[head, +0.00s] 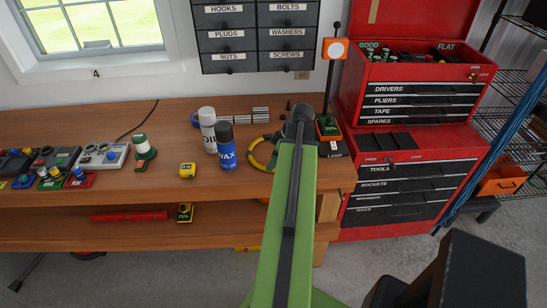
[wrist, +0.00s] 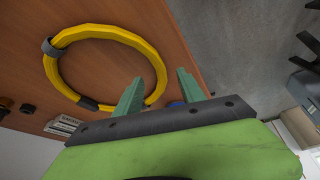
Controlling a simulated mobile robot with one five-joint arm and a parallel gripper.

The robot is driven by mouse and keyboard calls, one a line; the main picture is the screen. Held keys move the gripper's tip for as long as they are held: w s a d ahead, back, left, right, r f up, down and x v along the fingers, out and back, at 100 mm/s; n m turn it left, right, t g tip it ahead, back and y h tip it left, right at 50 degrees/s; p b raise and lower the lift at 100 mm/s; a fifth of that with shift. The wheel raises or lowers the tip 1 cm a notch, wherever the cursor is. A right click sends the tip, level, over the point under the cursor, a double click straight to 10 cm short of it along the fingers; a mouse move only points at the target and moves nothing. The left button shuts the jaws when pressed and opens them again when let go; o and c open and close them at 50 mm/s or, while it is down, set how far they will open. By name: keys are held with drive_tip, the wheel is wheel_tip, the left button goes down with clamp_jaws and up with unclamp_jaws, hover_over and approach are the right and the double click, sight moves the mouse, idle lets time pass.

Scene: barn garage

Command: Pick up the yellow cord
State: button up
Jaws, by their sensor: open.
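The yellow cord (wrist: 96,33) is a closed ring with dark bands, lying on the brown wooden bench top. In the head view the cord (head: 256,155) is near the bench's right end, partly hidden by my green arm. My gripper (wrist: 160,76) is open in the wrist view, with two green fingers. One finger overlaps the inside of the ring and the other is outside it, so the ring's right side runs between them in the picture. I cannot tell how far above the cord the fingers are. The head view does not show the fingers.
A blue can (head: 226,150) and a white can (head: 207,130) stand just left of the cord. A lamp (head: 330,125) stands to its right. A yellow tape measure (head: 187,170) lies further left. A red tool chest (head: 410,180) stands beyond the bench's right end.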

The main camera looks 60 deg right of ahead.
drive_tip(key=b+x, duration=0.1)
drive_tip(key=x, duration=0.1)
drive_tip(key=b+x, duration=0.1)
drive_tip(key=x, duration=0.1)
drive_tip(key=shift+w+d+b, duration=0.15)
drive_tip(key=shift+w+b, duration=0.05)
drive_tip(key=shift+b, duration=0.1)
drive_tip(key=shift+r, duration=0.15)
clamp_jaws()
idle(0.8)
